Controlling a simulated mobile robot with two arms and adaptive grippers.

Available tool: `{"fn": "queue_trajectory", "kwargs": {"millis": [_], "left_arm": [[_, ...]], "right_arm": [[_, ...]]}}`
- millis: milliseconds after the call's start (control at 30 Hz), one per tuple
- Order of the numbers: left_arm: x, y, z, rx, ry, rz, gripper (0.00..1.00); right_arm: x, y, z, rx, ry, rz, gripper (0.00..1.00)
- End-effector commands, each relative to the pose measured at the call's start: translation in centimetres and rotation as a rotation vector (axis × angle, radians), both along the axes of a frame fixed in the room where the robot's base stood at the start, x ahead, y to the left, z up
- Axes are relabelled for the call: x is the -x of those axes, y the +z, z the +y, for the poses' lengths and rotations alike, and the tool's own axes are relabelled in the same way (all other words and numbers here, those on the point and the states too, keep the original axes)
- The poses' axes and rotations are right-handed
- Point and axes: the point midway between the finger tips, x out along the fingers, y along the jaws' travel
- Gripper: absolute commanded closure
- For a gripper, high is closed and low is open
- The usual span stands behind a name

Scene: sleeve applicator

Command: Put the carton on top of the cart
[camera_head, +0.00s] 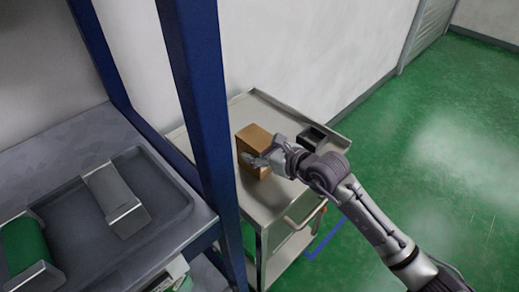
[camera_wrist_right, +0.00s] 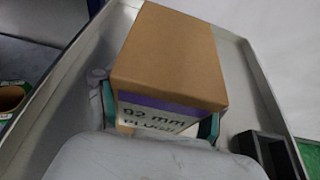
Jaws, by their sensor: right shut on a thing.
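The brown carton (camera_head: 254,140) is upright at the cart's top tray, over its left-middle part. In the right wrist view the carton (camera_wrist_right: 172,52) fills the centre, with a purple band and a label reading "92 mm PLUGS". My right gripper (camera_head: 258,160) is shut on the carton; its fingers (camera_wrist_right: 155,112) lie on both sides of it. The grey metal cart (camera_head: 270,202) stands against the wall beyond the blue post. I cannot tell whether the carton's underside touches the tray. My left gripper is not in view.
A small black open box (camera_head: 312,137) sits on the cart's top at the right, close to my right gripper. A blue post (camera_head: 200,100) stands in front of the cart's left side. A grey workbench (camera_head: 60,160) with metal parts is at left. Green floor (camera_head: 440,130) is clear at right.

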Motion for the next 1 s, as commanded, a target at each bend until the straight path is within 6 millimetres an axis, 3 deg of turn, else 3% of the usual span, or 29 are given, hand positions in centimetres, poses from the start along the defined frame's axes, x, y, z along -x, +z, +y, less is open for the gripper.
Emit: {"fn": "queue_trajectory", "kwargs": {"millis": [233,267,433,833,1000], "left_arm": [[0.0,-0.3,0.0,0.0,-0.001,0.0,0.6],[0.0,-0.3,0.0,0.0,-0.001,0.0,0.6],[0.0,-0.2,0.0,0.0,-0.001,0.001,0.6],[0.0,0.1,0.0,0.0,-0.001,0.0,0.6],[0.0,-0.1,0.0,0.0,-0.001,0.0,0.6]], "right_arm": [[0.0,-0.2,0.0,-0.002,0.0,-0.002,0.79],[0.0,-0.3,0.0,-0.001,0.0,0.001,0.3],[0.0,-0.2,0.0,0.0,0.0,0.0,0.03],[0.1,0.2,-0.1,0.0,0.0,0.0,0.03],[1.8,1.0,-1.8,0.001,-0.001,-0.001,0.03]]}}
